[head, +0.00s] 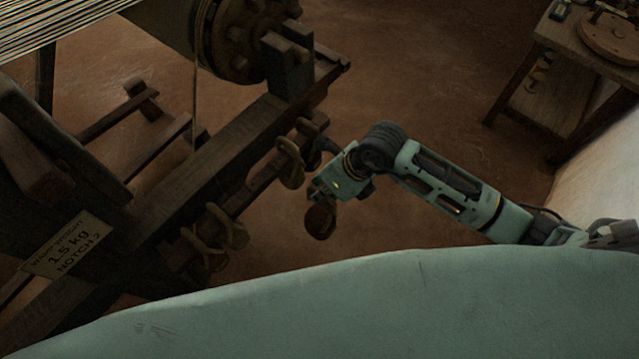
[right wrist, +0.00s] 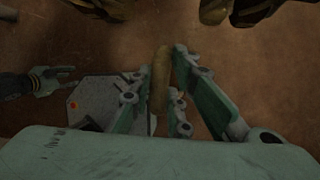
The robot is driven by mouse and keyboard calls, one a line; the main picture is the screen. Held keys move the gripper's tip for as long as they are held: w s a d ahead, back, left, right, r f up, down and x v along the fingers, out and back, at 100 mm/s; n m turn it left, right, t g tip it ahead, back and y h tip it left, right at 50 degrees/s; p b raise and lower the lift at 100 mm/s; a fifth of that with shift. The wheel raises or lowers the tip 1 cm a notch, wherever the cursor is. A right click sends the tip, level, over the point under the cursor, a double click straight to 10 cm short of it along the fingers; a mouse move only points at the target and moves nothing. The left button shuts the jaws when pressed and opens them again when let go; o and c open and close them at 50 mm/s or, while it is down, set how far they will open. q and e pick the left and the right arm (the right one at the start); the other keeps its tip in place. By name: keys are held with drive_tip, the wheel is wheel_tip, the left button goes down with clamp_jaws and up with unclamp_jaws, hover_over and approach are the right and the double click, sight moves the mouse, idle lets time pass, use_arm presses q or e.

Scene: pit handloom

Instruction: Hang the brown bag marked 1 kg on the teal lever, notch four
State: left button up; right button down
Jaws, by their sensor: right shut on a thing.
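My right gripper (head: 322,202) is out in front of the loom's beam, pointing down. It is shut on a small brown bag (head: 320,221), which hangs below it clear of the beam. In the right wrist view the tan-brown bag (right wrist: 160,75) sits upright between the two fingers. No weight mark on it is readable. No teal lever or notches can be made out. My left gripper (right wrist: 68,79) shows only in the right wrist view, at the left, with its fingers apart and empty.
A tag (head: 68,245) reads warp weight 1.5 kg, notch 2. A wooden table (head: 560,40) stands at upper right. The floor between is bare.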

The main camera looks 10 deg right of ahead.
sight(332, 200)
drive_tip(key=shift+s+d+r+p, duration=0.1)
drive_tip(key=shift+s+d+p, duration=0.1)
drive_tip(key=shift+s+d, duration=0.4)
drive_tip(key=shift+s+d+r+p, duration=0.1)
drive_tip(key=shift+s+d+p, duration=0.2)
drive_tip(key=shift+s, duration=0.35)
drive_tip(key=shift+s+d+r+p, duration=0.25)
drive_tip(key=shift+s+d+p, duration=0.1)
drive_tip(key=shift+s+d, duration=0.55)
drive_tip(key=shift+s+d+r+p, duration=0.3)
drive_tip(key=shift+s+d, duration=0.35)
drive_tip(key=shift+s, duration=0.35)
